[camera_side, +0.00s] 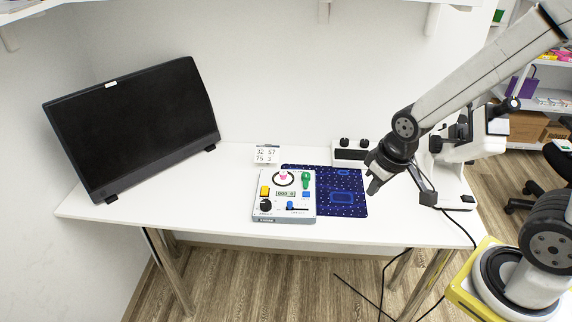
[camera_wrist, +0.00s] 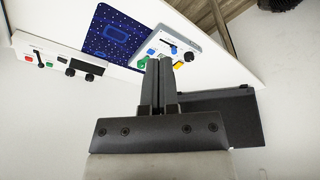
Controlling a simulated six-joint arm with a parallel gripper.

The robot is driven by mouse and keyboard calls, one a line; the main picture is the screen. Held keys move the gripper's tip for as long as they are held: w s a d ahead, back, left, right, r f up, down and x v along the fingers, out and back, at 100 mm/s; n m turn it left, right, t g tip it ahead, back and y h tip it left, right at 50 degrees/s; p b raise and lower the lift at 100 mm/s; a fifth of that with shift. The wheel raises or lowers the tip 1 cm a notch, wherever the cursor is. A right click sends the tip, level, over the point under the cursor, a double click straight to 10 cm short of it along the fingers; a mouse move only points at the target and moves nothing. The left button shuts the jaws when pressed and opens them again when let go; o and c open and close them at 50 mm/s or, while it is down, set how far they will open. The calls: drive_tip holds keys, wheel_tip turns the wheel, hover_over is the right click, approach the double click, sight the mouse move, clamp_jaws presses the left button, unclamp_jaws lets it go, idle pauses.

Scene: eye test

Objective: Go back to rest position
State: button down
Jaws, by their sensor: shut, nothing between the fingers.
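My gripper (camera_side: 374,184) is shut and empty. In the side view it hangs above the right part of the white table, over the right edge of the dark blue mat (camera_side: 350,207). In the wrist view the shut fingers of my gripper (camera_wrist: 158,62) point toward the grey control panel (camera_wrist: 190,42), apart from it as far as I can tell. The control panel (camera_side: 271,206) lies on the table left of my gripper, with a yellow button, a green knob, a black knob and a small display. No rest position is marked in either view.
A black monitor (camera_side: 135,125) stands on the left of the table (camera_side: 200,195). A white box with black knobs (camera_side: 350,152) stands behind the mat. A microscope-like device (camera_side: 470,145) is right of my gripper. Cables hang at the right edge.

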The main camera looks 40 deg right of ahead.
drive_tip(key=shift+s, duration=0.55)
